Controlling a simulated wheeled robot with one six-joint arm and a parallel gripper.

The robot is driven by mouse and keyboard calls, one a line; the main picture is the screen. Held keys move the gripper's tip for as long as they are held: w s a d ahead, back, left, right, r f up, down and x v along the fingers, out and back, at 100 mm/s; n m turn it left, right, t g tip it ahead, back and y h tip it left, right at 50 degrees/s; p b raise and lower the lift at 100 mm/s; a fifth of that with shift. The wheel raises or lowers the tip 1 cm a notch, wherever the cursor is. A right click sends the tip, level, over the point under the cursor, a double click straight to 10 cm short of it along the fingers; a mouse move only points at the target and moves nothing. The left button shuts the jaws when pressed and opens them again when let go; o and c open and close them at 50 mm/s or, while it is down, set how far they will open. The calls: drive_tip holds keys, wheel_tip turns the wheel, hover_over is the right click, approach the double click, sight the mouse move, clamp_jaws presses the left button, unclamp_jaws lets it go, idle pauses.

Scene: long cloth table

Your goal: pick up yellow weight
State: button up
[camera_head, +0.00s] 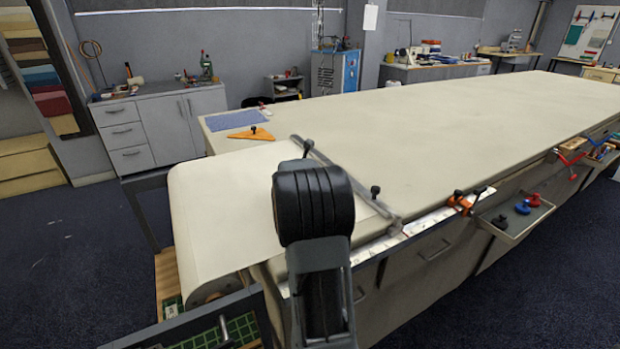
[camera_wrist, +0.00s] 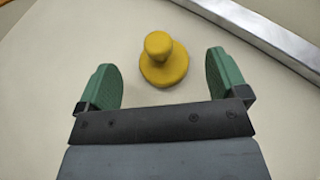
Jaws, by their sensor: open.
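The yellow weight (camera_wrist: 163,67) stands upright on the cream cloth table (camera_wrist: 45,75) in the wrist view. It has a round knob on top of a wider round base. My gripper (camera_wrist: 161,72) is open, with one green finger on each side of the weight and clear gaps to both. The fingers do not touch it. In the head view my arm covers the near end of the table (camera_head: 430,115), and neither the yellow weight nor my gripper's fingers can be seen there.
A metal bar (camera_head: 345,178) with dark knobs lies across the cloth; it also shows at the upper right in the wrist view (camera_wrist: 262,38). An orange triangle (camera_head: 251,134) and a blue mat (camera_head: 235,119) lie beyond. A side tray (camera_head: 515,222) holds red and blue pieces.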

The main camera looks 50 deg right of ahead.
drive_tip(key=x, duration=0.4)
drive_tip(key=shift+f, duration=0.15)
drive_tip(key=shift+c, duration=0.4)
drive_tip(key=c, duration=1.2)
